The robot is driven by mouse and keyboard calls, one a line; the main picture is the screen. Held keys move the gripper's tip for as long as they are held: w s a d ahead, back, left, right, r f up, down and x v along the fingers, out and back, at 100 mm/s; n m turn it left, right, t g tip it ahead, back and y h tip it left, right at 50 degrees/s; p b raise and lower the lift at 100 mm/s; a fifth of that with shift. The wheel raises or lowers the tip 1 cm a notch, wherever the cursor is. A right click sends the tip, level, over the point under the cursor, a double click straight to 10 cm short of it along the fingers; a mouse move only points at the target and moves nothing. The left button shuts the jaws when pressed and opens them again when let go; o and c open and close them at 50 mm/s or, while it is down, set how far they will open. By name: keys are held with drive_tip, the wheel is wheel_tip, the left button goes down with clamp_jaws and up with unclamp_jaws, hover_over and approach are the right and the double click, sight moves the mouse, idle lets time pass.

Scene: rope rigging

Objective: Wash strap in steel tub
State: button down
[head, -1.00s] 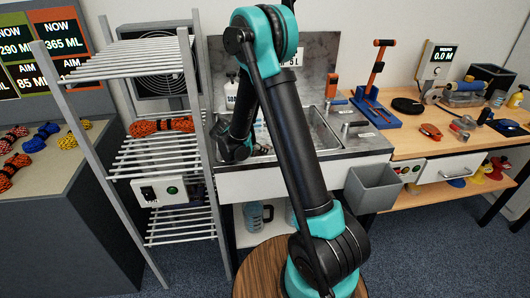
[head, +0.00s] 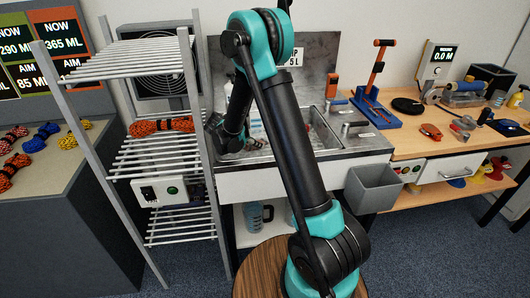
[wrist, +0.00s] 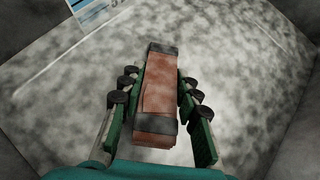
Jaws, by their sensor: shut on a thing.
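The strap (wrist: 158,95) is a reddish-brown folded bundle with a dark band at each end, seen in the wrist view. My gripper (wrist: 158,80) is shut on it, with a green-padded finger along each long side. Below is a mottled grey surface; I cannot tell whether it is bare metal or cloudy liquid. Darker walls (wrist: 298,135) around it look like the inside of the steel tub. In the head view the tub (head: 324,132) is set in the counter, partly behind my arm.
A wire rack (head: 150,150) with an orange rope coil (head: 162,126) stands close left of the tub. A grey bin (head: 373,188) hangs at the counter's front right. The wooden workbench (head: 400,125) with tools lies to the right.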

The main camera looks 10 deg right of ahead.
wheel_tip(320, 180, up, 19)
drive_tip(key=shift+f, duration=0.15)
idle(1.8)
idle(1.4)
